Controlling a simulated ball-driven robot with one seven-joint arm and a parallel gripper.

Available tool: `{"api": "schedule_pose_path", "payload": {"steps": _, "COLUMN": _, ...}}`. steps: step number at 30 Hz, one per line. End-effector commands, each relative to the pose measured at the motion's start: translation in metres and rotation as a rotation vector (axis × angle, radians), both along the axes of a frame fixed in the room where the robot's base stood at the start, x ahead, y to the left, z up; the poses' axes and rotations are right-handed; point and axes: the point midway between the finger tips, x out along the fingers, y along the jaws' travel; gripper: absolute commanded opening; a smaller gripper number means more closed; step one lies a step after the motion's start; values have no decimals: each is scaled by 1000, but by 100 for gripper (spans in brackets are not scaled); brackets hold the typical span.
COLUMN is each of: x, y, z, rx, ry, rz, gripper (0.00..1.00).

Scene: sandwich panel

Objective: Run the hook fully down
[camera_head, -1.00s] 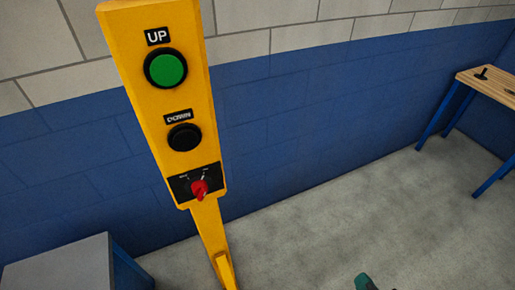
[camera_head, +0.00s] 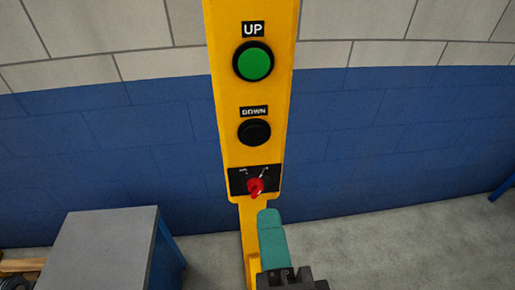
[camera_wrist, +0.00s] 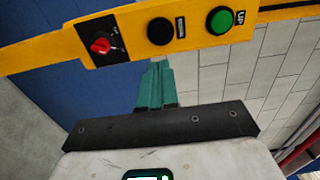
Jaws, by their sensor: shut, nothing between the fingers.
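A yellow control panel (camera_head: 235,110) stands upright in front of the wall. It carries a green UP button (camera_head: 253,61), a black DOWN button (camera_head: 254,131) and a red rotary switch (camera_head: 255,187) below them. In the wrist view the panel lies sideways, with the DOWN button (camera_wrist: 160,31) just beyond my fingers and the green button (camera_wrist: 220,20) to its right. My gripper (camera_head: 268,214) has teal fingers that are shut and empty. In the head view its tip is just below and right of the red switch; contact cannot be told. The hook is not in view.
A grey-topped cabinet (camera_head: 105,240) stands at the lower left, with part of a wooden surface at the far left edge. The blue and white block wall (camera_head: 400,130) is behind the panel. Grey floor is open to the right.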

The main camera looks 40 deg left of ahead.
Motion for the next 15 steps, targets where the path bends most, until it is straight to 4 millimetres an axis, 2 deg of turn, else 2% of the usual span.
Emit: {"api": "schedule_pose_path", "payload": {"steps": 15, "x": 14, "y": 15, "z": -5, "rx": 5, "ry": 0, "rz": -6, "gripper": 0}}
